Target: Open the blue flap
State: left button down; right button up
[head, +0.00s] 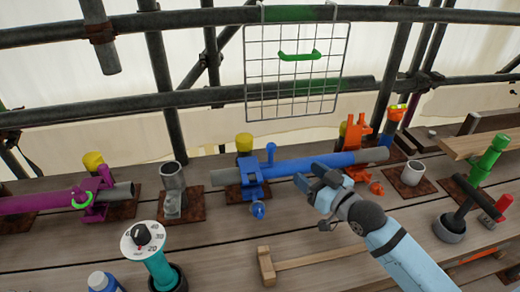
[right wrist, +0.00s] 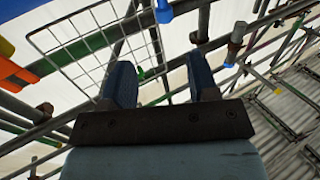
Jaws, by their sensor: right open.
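The blue clamp (head: 250,176) sits around the blue tube (head: 315,163) in the middle of the table. A blue peg with a rounded top (head: 270,152) stands up beside it, and a round blue knob (head: 259,210) shows below it. I cannot tell which of these blue parts is the flap, or whether it is open. My right gripper (head: 310,182) is open and empty, to the right of the clamp and in front of the tube, apart from the clamp. In the right wrist view its two fingers (right wrist: 160,62) stand apart, with a blue part (right wrist: 164,12) beyond them. My left gripper is not in view.
A wire grid (head: 292,80) with a green handle hangs behind. A mallet (head: 267,265) lies in front, near a dial on a teal post (head: 143,238). A grey cup (head: 413,173) stands right. A purple clamp (head: 94,206) is left.

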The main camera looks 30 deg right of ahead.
aim_at(275, 150)
jog(key=x, duration=0.9)
jog(key=p+x, duration=0.1)
jog(key=x, duration=0.4)
jog(key=shift+s+a, duration=0.15)
jog(key=shift+a, duration=0.15)
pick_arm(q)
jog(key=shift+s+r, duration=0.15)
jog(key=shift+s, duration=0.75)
pick_arm(e)
jog(key=shift+r, duration=0.1)
grip_shut()
